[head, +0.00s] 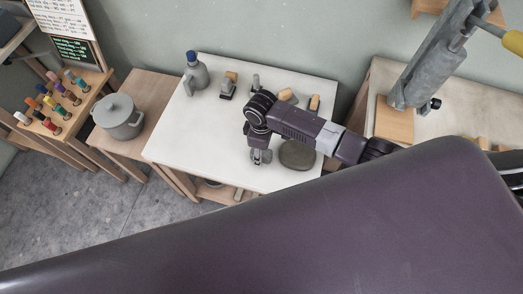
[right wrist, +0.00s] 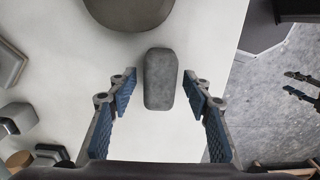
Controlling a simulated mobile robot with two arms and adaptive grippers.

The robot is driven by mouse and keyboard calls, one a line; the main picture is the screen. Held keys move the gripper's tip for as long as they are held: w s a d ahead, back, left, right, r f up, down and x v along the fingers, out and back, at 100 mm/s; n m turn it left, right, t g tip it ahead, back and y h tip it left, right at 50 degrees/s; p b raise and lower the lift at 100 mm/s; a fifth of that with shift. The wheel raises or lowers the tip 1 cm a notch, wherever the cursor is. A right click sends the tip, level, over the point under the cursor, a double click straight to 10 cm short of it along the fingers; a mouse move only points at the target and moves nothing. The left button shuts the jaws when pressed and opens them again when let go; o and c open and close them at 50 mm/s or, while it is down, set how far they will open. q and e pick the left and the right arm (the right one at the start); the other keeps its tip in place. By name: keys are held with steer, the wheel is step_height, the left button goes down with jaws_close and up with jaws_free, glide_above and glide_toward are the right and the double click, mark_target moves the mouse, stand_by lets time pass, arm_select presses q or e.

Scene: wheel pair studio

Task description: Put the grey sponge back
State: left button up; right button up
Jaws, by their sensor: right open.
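A grey sponge (right wrist: 160,80), a dark speckled block with rounded ends, lies on the white tabletop in the right wrist view. My right gripper (right wrist: 162,98) is open, with its blue-padded fingers apart on either side of the sponge and not touching it. In the head view the right gripper (head: 260,157) points down over the front part of the white table (head: 215,130). The sponge is mostly hidden there by the gripper. Two blue-tipped pieces at the right edge of the right wrist view look like my left gripper (right wrist: 288,82); its opening is unclear.
A dark rounded slab (head: 297,154) lies close to the right gripper. A grey bottle (head: 195,75) and several small blocks and brushes stand along the table's back. A lidded grey pot (head: 119,117) stands on the wooden side table. The table's left part is clear.

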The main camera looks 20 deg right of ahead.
steer(key=shift+r, duration=0.15)
step_height(320, 180, up, 12)
steer(key=shift+b, duration=0.4)
stand_by(0.4)
